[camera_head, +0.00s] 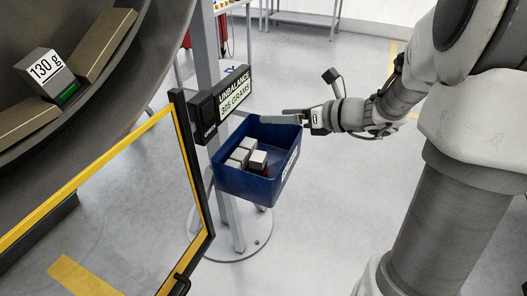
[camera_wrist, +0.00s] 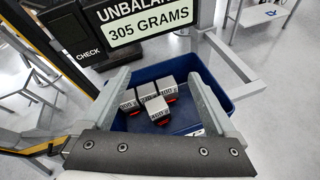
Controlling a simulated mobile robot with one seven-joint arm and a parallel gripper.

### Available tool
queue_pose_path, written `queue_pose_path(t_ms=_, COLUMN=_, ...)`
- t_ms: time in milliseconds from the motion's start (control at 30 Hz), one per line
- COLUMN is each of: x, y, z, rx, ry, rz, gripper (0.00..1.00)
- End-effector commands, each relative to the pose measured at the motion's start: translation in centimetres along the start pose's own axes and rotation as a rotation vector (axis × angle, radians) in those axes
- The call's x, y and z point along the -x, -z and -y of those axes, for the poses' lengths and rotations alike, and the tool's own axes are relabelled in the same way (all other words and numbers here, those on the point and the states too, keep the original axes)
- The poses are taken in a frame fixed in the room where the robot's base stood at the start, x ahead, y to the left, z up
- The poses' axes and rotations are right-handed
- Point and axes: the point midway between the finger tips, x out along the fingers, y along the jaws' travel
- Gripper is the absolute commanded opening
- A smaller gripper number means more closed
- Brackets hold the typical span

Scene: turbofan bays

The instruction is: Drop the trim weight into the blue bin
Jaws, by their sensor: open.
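The blue bin (camera_head: 240,187) hangs beside a grey post, and its rim also shows in the wrist view (camera_wrist: 205,72). Several silver trim weights with printed gram labels and red marks sit inside it; one is at the front of the cluster (camera_wrist: 160,112). Another silver weight (camera_head: 42,70), labelled 130 g with a green mark, sits on the curved grey ring at the upper left. My gripper (camera_head: 277,116) is at the bin's far edge, over its opening. In the wrist view its fingers (camera_wrist: 158,66) are wide apart with nothing between them. The weights lie below, apart from the fingers.
A display (camera_head: 234,100) reading UNBALANCE 305 GRAMS is fixed to the post (camera_head: 206,50) just left of the bin. A yellow-edged clear panel (camera_head: 110,200) stands at the left. Brown blocks (camera_head: 105,45) flank the 130 g weight. Floor right of the bin is clear.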

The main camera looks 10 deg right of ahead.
Motion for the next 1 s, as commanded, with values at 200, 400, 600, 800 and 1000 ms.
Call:
queue_pose_path(t_ms=200, x=5.8, y=-0.3, z=0.1, rx=-0.001, ry=0.006, rz=0.002, gripper=0.92)
queue_pose_path(t_ms=400, x=10.2, y=-0.2, z=0.0, rx=-0.001, ry=0.004, rz=0.002, gripper=0.92)
queue_pose_path(t_ms=600, x=12.8, y=-0.1, z=0.0, rx=0.000, ry=0.002, rz=0.002, gripper=0.92)
queue_pose_path(t_ms=800, x=13.5, y=-0.1, z=0.0, rx=0.000, ry=-0.001, rz=0.001, gripper=0.92)
queue_pose_path(t_ms=1000, x=13.4, y=0.0, z=0.0, rx=0.000, ry=-0.001, rz=0.001, gripper=0.92)
